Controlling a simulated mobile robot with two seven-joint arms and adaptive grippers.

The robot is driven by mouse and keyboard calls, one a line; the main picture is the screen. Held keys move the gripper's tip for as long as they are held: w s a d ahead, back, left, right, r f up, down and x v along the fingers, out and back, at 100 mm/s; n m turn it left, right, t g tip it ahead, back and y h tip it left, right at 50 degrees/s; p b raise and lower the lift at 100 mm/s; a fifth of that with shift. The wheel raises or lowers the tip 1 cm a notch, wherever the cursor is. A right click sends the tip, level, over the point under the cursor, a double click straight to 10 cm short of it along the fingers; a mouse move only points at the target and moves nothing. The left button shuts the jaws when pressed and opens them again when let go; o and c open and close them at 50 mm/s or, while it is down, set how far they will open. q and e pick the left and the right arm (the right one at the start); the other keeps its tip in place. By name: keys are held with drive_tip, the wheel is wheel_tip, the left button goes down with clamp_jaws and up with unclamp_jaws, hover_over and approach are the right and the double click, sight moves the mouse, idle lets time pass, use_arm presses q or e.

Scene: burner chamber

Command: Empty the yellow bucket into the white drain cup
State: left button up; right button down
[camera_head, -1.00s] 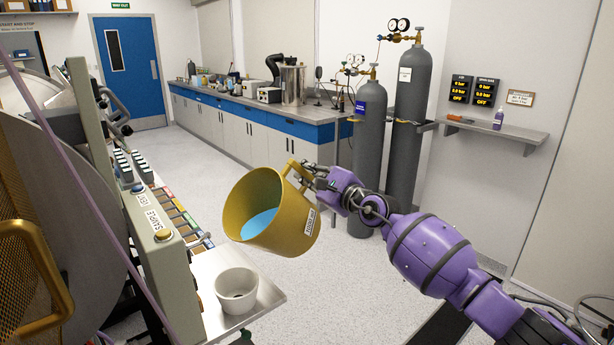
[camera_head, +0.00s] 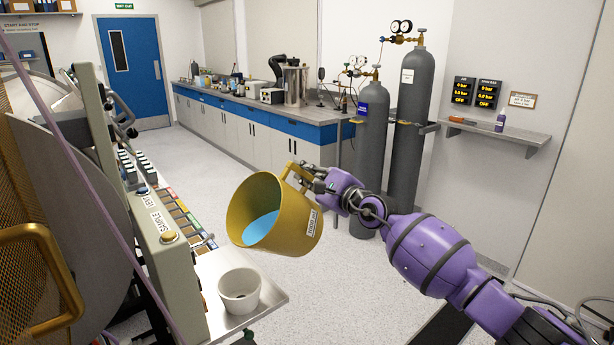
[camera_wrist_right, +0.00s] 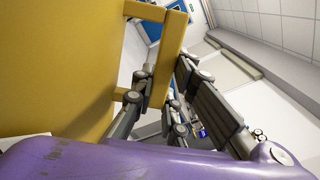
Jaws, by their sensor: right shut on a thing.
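The yellow bucket (camera_head: 285,222) is in the middle of the head view, tilted with its mouth toward the lower left. Blue liquid (camera_head: 261,227) shows inside it, below the rim. My right gripper (camera_head: 308,178) is shut on the bucket's handle. In the right wrist view the handle (camera_wrist_right: 166,60) stands between the fingers, with the bucket's wall (camera_wrist_right: 60,70) on the left. The white drain cup (camera_head: 239,293) stands upright on a metal shelf, below and a little left of the bucket, apart from it. My left gripper is not in view.
The metal shelf (camera_head: 268,297) juts from the machine's panel (camera_head: 160,225) on the left. A brass-coloured handle (camera_head: 50,262) is at the lower left. Grey gas cylinders (camera_head: 370,150) stand behind my right arm. The floor between the shelf and the far bench (camera_head: 245,125) is clear.

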sight(298, 172)
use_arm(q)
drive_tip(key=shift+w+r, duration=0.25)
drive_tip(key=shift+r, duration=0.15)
use_arm(e)
drive_tip(key=shift+s+a+r, duration=0.1)
drive_tip(key=shift+a+r, duration=0.05)
drive_tip(key=shift+r, duration=0.5)
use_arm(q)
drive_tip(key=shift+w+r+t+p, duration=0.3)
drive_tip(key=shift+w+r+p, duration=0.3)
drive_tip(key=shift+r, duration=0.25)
use_arm(e)
drive_tip(key=shift+s+a+r+n, duration=0.3)
drive_tip(key=shift+a+n, duration=0.15)
drive_tip(key=shift+n, duration=0.25)
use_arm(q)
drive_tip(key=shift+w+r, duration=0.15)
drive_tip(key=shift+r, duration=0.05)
use_arm(e)
drive_tip(key=shift+s+a, duration=0.1)
drive_tip(key=shift+s+a+r+n+p, duration=0.15)
drive_tip(key=shift+a+n+p, duration=0.05)
drive_tip(key=shift+n+p, duration=0.15)
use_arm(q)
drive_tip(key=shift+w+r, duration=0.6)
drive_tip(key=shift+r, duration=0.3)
use_arm(e)
drive_tip(key=shift+s+a, duration=0.2)
drive_tip(key=shift+a, duration=0.05)
